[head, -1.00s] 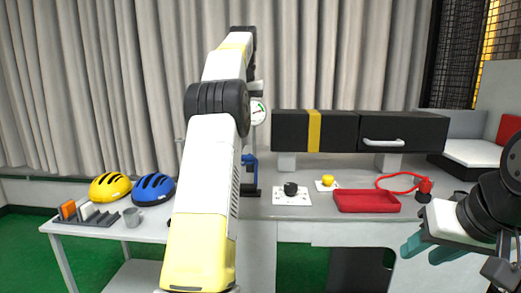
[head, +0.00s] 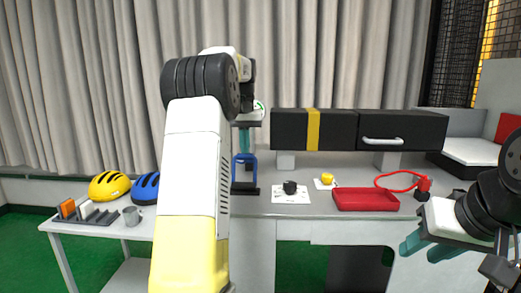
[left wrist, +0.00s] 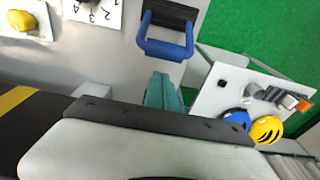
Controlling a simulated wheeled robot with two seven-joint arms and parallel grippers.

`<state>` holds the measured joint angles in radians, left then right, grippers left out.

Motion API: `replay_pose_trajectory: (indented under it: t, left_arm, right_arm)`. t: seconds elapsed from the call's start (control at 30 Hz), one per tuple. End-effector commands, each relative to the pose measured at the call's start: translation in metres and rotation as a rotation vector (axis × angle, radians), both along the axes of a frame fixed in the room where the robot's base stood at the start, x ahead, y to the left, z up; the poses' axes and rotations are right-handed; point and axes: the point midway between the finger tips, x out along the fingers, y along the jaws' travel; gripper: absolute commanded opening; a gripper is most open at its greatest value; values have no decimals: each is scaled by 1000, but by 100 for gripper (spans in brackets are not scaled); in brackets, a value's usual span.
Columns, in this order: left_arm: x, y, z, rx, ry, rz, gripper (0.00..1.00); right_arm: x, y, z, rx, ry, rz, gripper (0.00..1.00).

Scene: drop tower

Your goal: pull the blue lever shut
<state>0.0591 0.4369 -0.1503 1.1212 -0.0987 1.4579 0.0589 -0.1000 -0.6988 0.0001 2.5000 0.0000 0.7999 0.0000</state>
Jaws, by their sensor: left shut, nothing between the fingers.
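The blue lever (head: 244,158) is a U-shaped handle on a black base (head: 245,190) at the left end of the grey counter. It also shows at the top of the left wrist view (left wrist: 165,48). My left gripper (head: 243,145) points down with its teal fingers shut and empty, just above or behind the lever in the head view. In the left wrist view its fingers (left wrist: 162,92) are close to the handle bar; I cannot tell whether they touch it. My right gripper (head: 428,247) is open and empty in front of the counter at the right.
A black cabinet (head: 285,130) with a handled drawer stands on the counter. A black knob (head: 290,187), yellow button (head: 327,180) and red tray (head: 366,200) lie right of the lever. A side table holds helmets (head: 109,185) and a mug (head: 131,216).

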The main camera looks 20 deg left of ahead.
Motion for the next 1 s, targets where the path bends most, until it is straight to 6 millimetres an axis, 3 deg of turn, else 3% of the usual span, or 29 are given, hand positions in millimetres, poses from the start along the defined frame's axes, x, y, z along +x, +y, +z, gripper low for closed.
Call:
replay_pose_trajectory:
  t: [0.2, 1.0]
  left_arm:
    - [-17, -5, 4, 0, 1, 1, 0]
    - [-29, -7, 9, 19, -73, -1, 0]
  right_arm:
    - [0, 0, 0, 0, -1, 0, 36]
    - [0, 0, 0, 0, -1, 0, 36]
